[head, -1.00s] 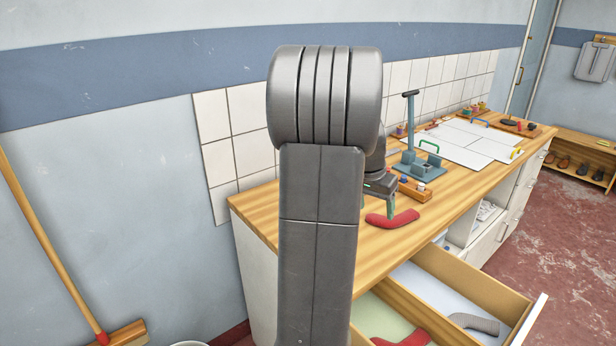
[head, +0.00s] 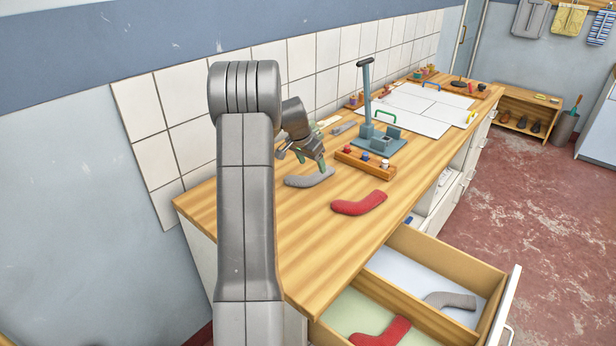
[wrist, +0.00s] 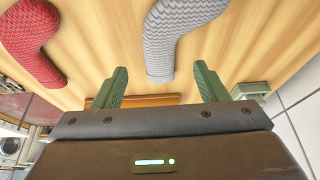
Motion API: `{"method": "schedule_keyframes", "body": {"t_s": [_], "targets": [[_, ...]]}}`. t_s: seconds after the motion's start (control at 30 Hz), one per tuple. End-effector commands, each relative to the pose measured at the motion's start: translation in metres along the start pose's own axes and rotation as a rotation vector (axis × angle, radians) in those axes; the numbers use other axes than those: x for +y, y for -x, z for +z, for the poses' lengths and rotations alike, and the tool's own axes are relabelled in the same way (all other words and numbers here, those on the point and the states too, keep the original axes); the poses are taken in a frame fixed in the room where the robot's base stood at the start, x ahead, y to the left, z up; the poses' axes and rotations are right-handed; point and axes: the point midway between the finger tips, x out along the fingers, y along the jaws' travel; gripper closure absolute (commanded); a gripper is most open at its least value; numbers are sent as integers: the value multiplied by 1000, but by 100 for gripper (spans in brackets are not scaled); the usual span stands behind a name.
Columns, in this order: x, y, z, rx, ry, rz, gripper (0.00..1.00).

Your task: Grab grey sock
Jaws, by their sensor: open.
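A grey sock (head: 309,179) lies bent on the wooden worktop, just below my gripper (head: 303,160) in the head view. In the wrist view the ribbed grey sock (wrist: 174,38) lies beyond the fingertips and between their lines. My gripper (wrist: 160,72) is open, with nothing between its green fingers. A second grey sock (head: 450,300) lies in the right compartment of the open drawer.
A red sock (head: 358,203) lies on the worktop right of the grey one; another red sock (head: 380,332) is in the drawer's left compartment. A blue-grey stand (head: 380,140) and a wooden block with knobs (head: 365,161) stand behind. A tiled wall (head: 190,130) borders the worktop.

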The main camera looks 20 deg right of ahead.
Motion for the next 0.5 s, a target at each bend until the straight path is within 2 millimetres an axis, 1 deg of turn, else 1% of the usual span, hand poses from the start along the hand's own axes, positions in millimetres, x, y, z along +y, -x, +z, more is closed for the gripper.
{"method": "schedule_keyframes", "body": {"t_s": [0.17,0.4,0.5], "targets": [[0,-11,0,-1,1,1,33],[2,-44,2,-2,1,1,33],[2,-53,2,-1,0,0,33]]}}
